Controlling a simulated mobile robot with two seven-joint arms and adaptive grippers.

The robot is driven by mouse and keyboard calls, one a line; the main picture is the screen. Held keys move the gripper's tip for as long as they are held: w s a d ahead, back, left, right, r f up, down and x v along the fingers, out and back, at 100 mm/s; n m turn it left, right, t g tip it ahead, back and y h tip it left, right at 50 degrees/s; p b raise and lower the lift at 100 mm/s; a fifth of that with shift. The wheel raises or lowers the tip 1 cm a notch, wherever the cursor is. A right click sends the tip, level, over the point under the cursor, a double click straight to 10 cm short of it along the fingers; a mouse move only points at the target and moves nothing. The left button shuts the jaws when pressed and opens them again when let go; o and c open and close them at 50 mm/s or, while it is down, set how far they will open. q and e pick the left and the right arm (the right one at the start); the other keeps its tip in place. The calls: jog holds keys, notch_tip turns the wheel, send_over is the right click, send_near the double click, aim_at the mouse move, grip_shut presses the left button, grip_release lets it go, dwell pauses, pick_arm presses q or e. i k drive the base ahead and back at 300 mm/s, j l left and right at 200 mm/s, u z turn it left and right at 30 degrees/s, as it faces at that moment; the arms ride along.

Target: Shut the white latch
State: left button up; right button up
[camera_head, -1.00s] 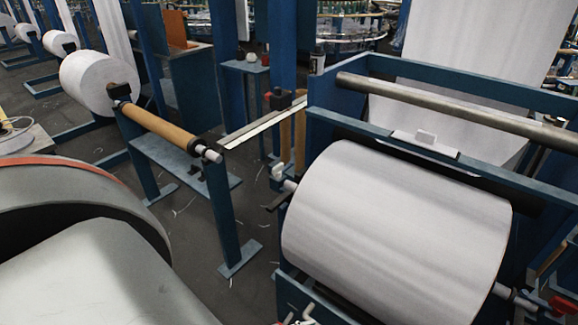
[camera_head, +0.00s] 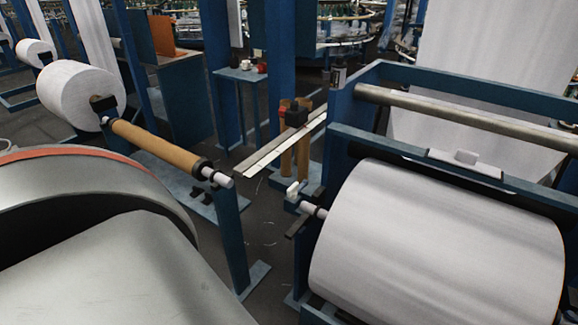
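A small white latch (camera_head: 293,189) sits at the left end of the big roll's shaft, on the blue frame near a dark bracket. It looks raised, but it is too small to tell exactly how it stands. The big white roll (camera_head: 440,245) lies on its shaft in the blue frame (camera_head: 343,130) at the right. Neither of my grippers is in view.
A brown cardboard tube (camera_head: 155,143) on a bar ends at a blue post (camera_head: 230,235) left of the frame. A flat metal strip (camera_head: 283,143) spans the gap above the floor. A small blue table (camera_head: 240,73) stands behind. Dark floor shows between post and frame.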

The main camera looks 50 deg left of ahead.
aim_at(295, 189)
jog(key=j, duration=0.9)
jog(key=k+j+z, duration=0.1)
jog(key=j, duration=0.75)
jog(key=k, duration=0.05)
